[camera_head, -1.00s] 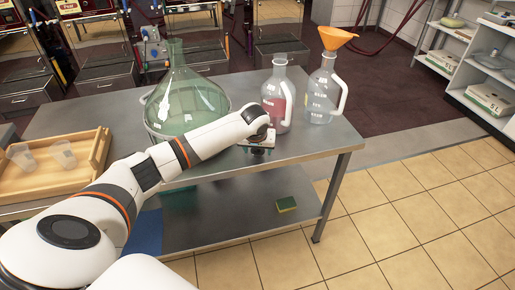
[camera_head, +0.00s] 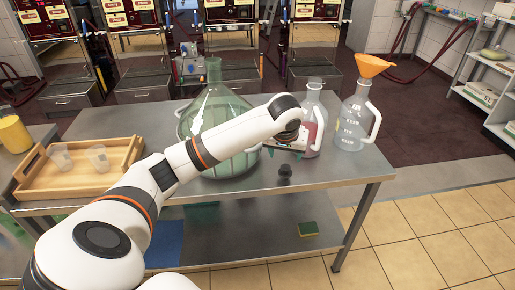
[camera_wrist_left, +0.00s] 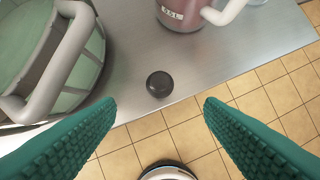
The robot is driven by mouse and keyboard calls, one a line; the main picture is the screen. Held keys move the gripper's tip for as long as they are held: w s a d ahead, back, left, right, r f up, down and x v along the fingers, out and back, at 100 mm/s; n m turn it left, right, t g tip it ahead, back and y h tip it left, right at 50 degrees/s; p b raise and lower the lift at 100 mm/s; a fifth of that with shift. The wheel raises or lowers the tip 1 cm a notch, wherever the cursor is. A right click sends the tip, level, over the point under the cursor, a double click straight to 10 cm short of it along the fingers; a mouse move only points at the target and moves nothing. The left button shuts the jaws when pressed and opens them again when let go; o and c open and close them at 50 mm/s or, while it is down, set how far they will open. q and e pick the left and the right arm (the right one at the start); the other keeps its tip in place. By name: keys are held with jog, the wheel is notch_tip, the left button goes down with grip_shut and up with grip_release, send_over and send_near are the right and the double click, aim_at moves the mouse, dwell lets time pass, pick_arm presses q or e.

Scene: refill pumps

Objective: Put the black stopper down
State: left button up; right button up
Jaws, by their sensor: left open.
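The black stopper (camera_head: 285,172) stands on the steel table near its front edge. It also shows in the left wrist view (camera_wrist_left: 159,84), seen from above, as a dark round knob on bare metal. My left gripper (camera_head: 285,150) is behind and above it in the head view. In the left wrist view its green ribbed fingers (camera_wrist_left: 160,110) are spread wide, with nothing between them and clear of the stopper. My right gripper is not in view.
A large green glass vessel (camera_head: 215,105) with a grey handled frame stands left of the stopper. A jug with red liquid (camera_head: 314,115) and a clear jug (camera_head: 352,125) with an orange funnel (camera_head: 371,65) stand behind and right. A wooden tray (camera_head: 70,185) holds clear cups.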

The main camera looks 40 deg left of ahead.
pick_arm(q)
jog(key=d+f+m+t+h, duration=0.3)
jog(key=d+f, duration=0.2)
jog(key=d, duration=0.3)
jog(key=d+f+m+t+h, duration=0.2)
jog(key=d+f, duration=0.2)
jog(key=d, duration=0.4)
jog(key=s+a+f+g+y, duration=0.1)
jog(key=s+a+f, duration=0.15)
jog(key=f, duration=0.85)
jog(key=s+a+f+g+y, duration=0.1)
jog(key=s+f, duration=0.3)
jog(key=f, duration=0.8)
jog(key=s+a+f+m+g, duration=0.1)
jog(key=s+a+f+g, duration=0.1)
jog(key=s+f, duration=0.95)
jog(key=s+f+g, duration=0.1)
jog(key=s+f, duration=0.3)
jog(key=s, duration=0.6)
jog(key=s+d+f+m+g, duration=0.1)
jog(key=s+f, duration=0.4)
jog(key=s, duration=0.5)
jog(key=s+f+g+y, duration=0.1)
jog(key=s+f, duration=0.3)
jog(key=s, duration=0.6)
jog(key=shift+s+d+f+m+g, duration=0.3)
jog(key=shift+m+g, duration=0.1)
jog(key=shift+g, duration=0.1)
